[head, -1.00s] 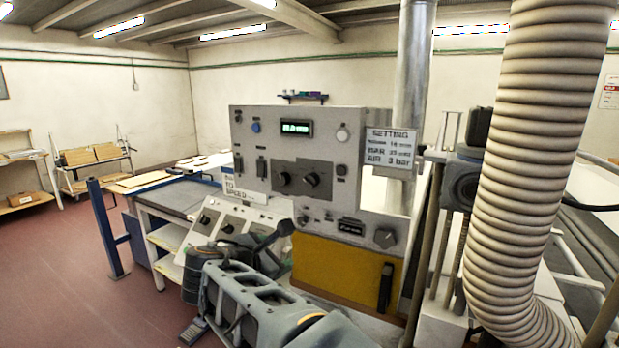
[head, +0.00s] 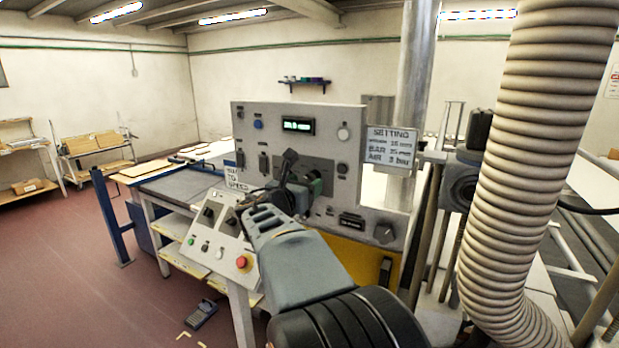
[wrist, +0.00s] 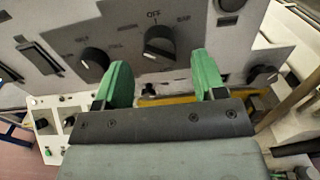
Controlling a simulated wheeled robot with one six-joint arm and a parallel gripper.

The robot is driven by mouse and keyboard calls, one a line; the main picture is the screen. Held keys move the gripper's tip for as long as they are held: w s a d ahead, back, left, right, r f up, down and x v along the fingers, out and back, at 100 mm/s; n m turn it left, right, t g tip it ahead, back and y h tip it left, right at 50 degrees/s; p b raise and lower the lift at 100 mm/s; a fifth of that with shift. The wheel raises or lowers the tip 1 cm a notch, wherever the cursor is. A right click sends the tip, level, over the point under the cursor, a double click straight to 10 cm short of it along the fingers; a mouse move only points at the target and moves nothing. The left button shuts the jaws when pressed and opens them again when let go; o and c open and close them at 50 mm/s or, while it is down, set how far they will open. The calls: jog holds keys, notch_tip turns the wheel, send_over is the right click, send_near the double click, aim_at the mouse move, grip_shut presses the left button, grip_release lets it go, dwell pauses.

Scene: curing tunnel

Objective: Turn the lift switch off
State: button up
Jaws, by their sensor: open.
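The upright grey control panel (head: 340,150) stands in front of me, with a lit display and switches. In the wrist view its dark lower strip carries two black rotary knobs. The right knob (wrist: 160,45) has "OFF" printed above it and sits tilted. The left knob (wrist: 94,61) has small labels that I cannot read clearly. I cannot tell which one is labelled lift. My gripper (wrist: 161,72) is open and empty, its green fingers pointing at the panel on either side of the right knob's lower area. In the head view my gripper (head: 302,180) hides both knobs.
A sloped console (head: 215,240) with a red button (head: 241,262) stands at lower left. A ribbed hose (head: 540,150) and a setting sign (head: 391,147) are at right. A foot pedal (head: 201,314) lies on the floor. The floor at left is clear.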

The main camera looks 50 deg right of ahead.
aim_at(309, 181)
jog(key=shift+x, duration=1.55)
jog(key=c, duration=0.9)
